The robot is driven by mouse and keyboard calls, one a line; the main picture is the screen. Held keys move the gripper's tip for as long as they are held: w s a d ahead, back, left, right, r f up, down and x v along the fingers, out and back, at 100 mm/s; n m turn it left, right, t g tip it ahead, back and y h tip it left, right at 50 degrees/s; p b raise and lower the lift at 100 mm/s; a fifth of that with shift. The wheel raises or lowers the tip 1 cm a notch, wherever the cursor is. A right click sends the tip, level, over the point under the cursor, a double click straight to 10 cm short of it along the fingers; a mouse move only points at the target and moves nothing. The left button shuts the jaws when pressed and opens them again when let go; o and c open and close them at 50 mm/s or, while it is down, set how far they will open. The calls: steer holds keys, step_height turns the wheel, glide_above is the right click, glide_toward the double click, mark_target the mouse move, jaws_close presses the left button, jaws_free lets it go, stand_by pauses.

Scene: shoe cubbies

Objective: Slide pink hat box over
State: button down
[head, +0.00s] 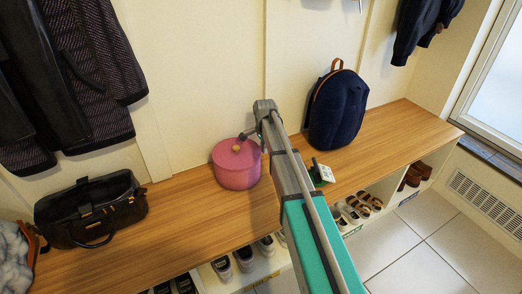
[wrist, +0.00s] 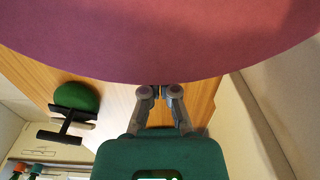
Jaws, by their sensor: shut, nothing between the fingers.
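The pink hat box (head: 236,170), round with a wooden knob on its lid, stands on the wooden bench top (head: 190,205) near the wall. It fills the upper part of the wrist view (wrist: 160,40). My gripper (head: 246,135) is at the upper right of the hat box in the head view, partly hidden by my wrist. In the wrist view my gripper (wrist: 160,91) has its fingertips together and empty, right at the box's edge. I cannot tell whether they touch it.
A black handbag (head: 92,212) sits at the left of the bench. A navy backpack (head: 338,108) leans on the wall at the right. Bench is clear between handbag and hat box. Shoes (head: 352,208) fill cubbies below.

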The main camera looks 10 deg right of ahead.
step_height(320, 180, up, 10)
steer(key=d+p, duration=0.2)
steer(key=p, duration=0.8)
steer(key=shift+w, duration=0.35)
steer(key=s+n, duration=1.4)
steer(key=s, duration=1.6)
step_height(320, 180, up, 28)
steer(key=p, duration=2.7)
steer(key=shift+w+a+f+p, duration=0.2)
steer(key=shift+w+a+p, duration=0.1)
steer(key=shift+w, duration=0.15)
